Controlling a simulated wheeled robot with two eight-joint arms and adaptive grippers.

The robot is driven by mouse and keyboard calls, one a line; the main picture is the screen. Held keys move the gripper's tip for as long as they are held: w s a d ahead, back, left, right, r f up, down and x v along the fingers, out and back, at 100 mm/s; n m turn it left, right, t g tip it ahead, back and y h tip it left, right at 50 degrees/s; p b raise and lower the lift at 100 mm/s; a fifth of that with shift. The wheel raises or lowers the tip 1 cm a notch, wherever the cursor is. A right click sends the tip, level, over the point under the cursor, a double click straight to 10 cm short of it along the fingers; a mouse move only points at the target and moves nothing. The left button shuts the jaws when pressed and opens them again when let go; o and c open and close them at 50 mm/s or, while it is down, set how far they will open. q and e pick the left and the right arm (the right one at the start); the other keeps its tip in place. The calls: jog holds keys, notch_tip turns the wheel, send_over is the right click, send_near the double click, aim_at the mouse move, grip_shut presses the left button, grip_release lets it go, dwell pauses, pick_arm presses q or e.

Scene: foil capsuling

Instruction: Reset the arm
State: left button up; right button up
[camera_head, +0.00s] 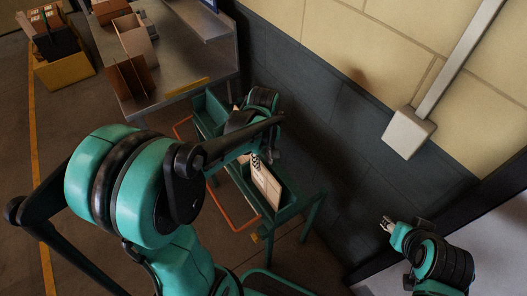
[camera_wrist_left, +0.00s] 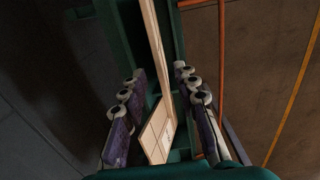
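My left arm reaches from the left over a green cart (camera_head: 240,185) in the head view. The left gripper (camera_head: 257,161) is small and partly hidden there, above the cart. In the left wrist view the left gripper (camera_wrist_left: 159,72) is open, with its two purple-grey fingers apart. A tan box or panel (camera_wrist_left: 158,132) shows between and below the fingers, inside the green cart tray; I see no finger closed on it. It also shows in the head view (camera_head: 266,182). My right gripper (camera_head: 387,224) is at the lower right, away from the cart; its fingers are too small to read.
A metal workbench (camera_head: 185,75) with cardboard boxes (camera_head: 133,38) stands at the back left. A yellow bin (camera_head: 64,70) sits on the floor at far left. A dark lower wall (camera_head: 330,120) runs behind the cart. An orange bar (camera_head: 236,215) edges the cart.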

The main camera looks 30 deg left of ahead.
pick_arm(q)
notch_tip(320, 180, up, 5)
jog(key=shift+r, duration=0.15)
jog(key=shift+s+d+r+m, duration=0.15)
jog(key=shift+s+d+m, duration=0.1)
jog(key=shift+m, duration=0.15)
jog(key=s+d+m+t+b, duration=0.2)
jog(key=s+d+m+t, duration=0.2)
jog(key=s+m+t, duration=0.3)
jog(key=shift+s+r+m, duration=0.2)
jog(key=shift+s+m, duration=0.25)
jog(key=shift+m, duration=1.65)
